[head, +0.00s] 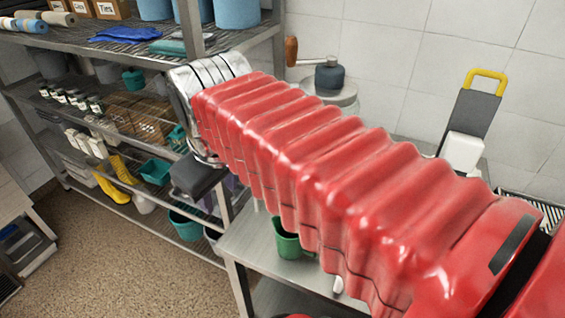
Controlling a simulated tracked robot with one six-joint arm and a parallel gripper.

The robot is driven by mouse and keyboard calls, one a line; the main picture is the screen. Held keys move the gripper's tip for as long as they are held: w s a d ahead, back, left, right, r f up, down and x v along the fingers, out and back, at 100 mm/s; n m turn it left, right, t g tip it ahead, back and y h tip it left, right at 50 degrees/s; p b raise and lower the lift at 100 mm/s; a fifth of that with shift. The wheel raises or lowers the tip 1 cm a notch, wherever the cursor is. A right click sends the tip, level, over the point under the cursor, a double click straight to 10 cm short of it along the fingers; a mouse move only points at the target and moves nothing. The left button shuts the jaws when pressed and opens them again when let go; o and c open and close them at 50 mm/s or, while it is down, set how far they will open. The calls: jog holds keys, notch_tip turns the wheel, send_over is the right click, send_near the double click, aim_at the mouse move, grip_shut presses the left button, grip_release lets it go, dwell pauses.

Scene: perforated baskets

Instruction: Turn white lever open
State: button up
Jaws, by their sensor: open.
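My gripper (198,176) is at the far end of my red arm, left of centre in the head view. Its dark part points down beside the front left corner of a steel table. It is open, and I see nothing held in it. I cannot make out a white lever for certain. A small white piece (338,286) shows just below my arm near the green cup, too little of it to tell what it is. My arm hides much of the tabletop.
A steel rack (135,46) with bins and boxes stands at the left. The steel table (245,240) holds a green cup (287,243). A wooden-handled device (329,75) and a yellow-handled tool (478,105) stand behind my arm.

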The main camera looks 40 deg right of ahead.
jog(key=d+r+n+g, duration=0.2)
jog(key=d+r, duration=0.7)
jog(key=d, duration=0.5)
jog(key=shift+s+g+h, duration=0.15)
jog(key=shift+g+h, duration=0.25)
jog(key=shift+g, duration=0.2)
jog(key=shift+d, duration=0.1)
jog(key=f, duration=0.4)
jog(key=d+f, duration=0.1)
jog(key=f, duration=0.4)
jog(key=w+d+f, duration=0.1)
jog(key=f, duration=0.3)
jog(key=shift+d+f, duration=0.25)
jog(key=shift+c, duration=0.2)
grip_shut()
